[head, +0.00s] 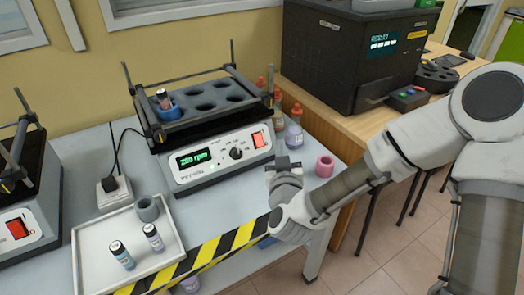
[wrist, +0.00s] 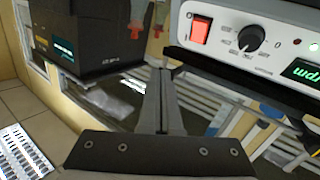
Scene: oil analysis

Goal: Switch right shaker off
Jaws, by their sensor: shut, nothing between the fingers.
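The right shaker (head: 222,165) stands on the grey bench in the head view. Its green display (head: 194,158) reads about 200 rpm and is lit. A red rocker switch (head: 259,139) sits at the right end of its front panel, beside a black knob (head: 236,154). In the wrist view the panel is at the upper right, with the red switch (wrist: 200,29) and the knob (wrist: 251,39). My gripper (head: 283,164) is shut and empty, in front and to the right of the switch. In the wrist view its fingers (wrist: 161,80) appear below and left of the switch, apart from it.
A second shaker (head: 30,215) with a red switch is at the left edge. A white tray (head: 90,240) holds vials and a grey ring. A pink ring (head: 325,166) and small bottles (head: 294,136) stand near my gripper. A dark analyser (head: 345,55) sits on the wooden table.

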